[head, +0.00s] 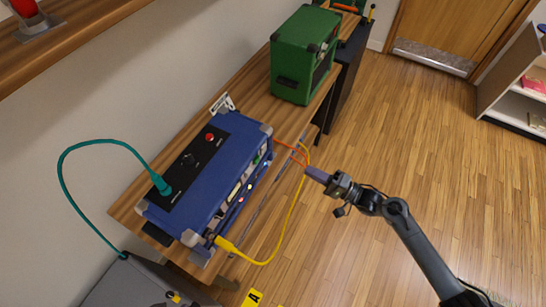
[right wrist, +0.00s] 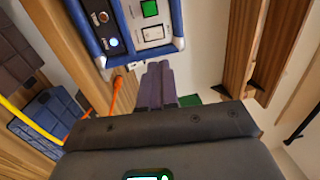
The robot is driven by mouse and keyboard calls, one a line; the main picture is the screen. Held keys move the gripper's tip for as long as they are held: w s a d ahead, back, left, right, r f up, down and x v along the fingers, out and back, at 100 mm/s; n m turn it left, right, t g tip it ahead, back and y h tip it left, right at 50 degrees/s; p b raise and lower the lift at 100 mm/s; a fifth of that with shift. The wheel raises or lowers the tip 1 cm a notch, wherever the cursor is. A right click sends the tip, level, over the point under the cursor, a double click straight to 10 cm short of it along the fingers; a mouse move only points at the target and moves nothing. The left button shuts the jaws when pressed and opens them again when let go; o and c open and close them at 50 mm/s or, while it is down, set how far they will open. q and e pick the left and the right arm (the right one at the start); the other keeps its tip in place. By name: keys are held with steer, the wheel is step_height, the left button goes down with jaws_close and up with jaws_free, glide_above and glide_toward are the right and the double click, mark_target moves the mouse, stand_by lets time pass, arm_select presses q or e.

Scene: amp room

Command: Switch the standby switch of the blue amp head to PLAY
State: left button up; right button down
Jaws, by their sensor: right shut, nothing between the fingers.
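The blue amp head (head: 215,165) sits on a wooden bench, its front panel facing right in the head view. Its panel also shows at the top of the right wrist view (right wrist: 127,40), with a lit green square (right wrist: 149,9), a pale plate (right wrist: 153,33) and a blue-white light (right wrist: 113,42). I cannot tell which part is the standby switch, nor its setting. My right gripper (head: 316,174) is shut and empty, apart from the amp and to the right of its front. Its fingers (right wrist: 158,84) point toward the panel's lower edge in the wrist view. My left gripper is out of view.
A yellow cable (head: 292,215) and an orange cable (head: 288,147) hang at the amp's front, close to my right gripper. A teal cable (head: 75,152) plugs into the top panel. A green amp (head: 300,58) stands farther back. Open floor lies to the right.

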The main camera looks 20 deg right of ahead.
mark_target(265, 147)
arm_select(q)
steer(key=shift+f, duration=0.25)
arm_select(e)
steer(key=shift+w, duration=0.25)
steer(key=shift+a, duration=0.1)
steer(key=b+x, duration=0.2)
steer(key=x, duration=1.2)
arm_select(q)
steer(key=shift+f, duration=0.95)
